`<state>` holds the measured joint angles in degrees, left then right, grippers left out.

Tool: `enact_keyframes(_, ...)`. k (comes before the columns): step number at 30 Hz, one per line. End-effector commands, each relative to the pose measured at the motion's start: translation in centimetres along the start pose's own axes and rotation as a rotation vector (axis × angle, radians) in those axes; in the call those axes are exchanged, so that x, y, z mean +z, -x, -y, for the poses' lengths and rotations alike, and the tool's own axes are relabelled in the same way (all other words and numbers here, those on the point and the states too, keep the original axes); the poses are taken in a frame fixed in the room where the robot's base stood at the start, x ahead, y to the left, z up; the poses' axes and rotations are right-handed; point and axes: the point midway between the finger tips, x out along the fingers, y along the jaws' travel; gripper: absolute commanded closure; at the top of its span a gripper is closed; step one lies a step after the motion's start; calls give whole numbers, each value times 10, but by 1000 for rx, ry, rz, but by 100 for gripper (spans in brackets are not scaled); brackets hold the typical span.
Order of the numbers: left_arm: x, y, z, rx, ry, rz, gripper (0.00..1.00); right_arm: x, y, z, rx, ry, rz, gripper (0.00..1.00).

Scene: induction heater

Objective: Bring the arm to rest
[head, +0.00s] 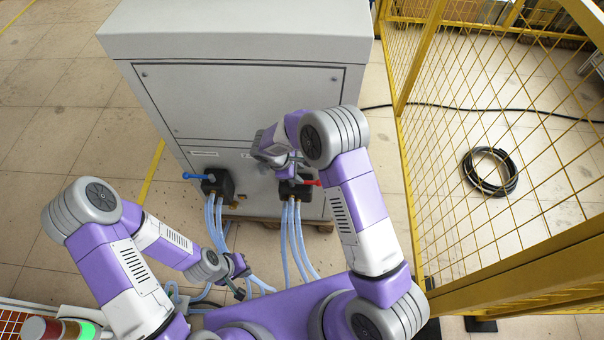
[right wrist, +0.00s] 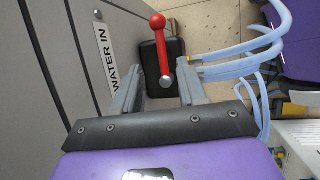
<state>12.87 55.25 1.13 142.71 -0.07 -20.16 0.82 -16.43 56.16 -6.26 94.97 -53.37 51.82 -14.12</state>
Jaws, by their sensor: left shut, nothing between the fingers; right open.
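My right gripper (head: 284,172) is open at the valve block with the red lever (head: 311,183), low on the grey cabinet's front. In the right wrist view, the two fingers (right wrist: 162,92) stand apart on either side of the pivot of the red lever (right wrist: 162,50). The lever has a ball end and lies over the black valve block (right wrist: 149,58); I see no finger closed on it. My left gripper (head: 243,291) is shut and empty, low in front of the cabinet near the hoses. A blue lever (head: 193,176) sticks out left from the other valve block (head: 218,184).
The grey cabinet (head: 240,100) stands ahead. Pale blue hoses (head: 297,235) hang from both valve blocks. A yellow mesh fence (head: 440,170) runs along the right, with a coiled black cable (head: 490,171) behind it. A "WATER IN" label (right wrist: 106,57) is beside the red lever.

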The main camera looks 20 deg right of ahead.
Motion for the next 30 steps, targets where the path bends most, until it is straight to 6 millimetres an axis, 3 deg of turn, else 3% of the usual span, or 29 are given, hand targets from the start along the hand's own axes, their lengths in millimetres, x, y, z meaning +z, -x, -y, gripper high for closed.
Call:
enact_keyframes(17, 0, 0, 0, 0, 0, 0, 100, 0, -4, 7, -23, -10, -13, 59)
enact_keyframes(20, 0, 2, 0, 0, 0, 0, 100, -3, -20, 35, -114, -58, -75, 59)
enact_keyframes(23, 0, 4, -1, 0, 0, 0, 100, -8, -40, 85, -274, -181, -184, 59)
enact_keyframes(27, 0, 8, -3, 0, 0, 0, 100, -14, -51, 158, -520, -480, -336, 59)
enact_keyframes(30, 0, 10, -4, 0, 0, 0, 100, -13, -49, 196, -653, -736, -398, 59)
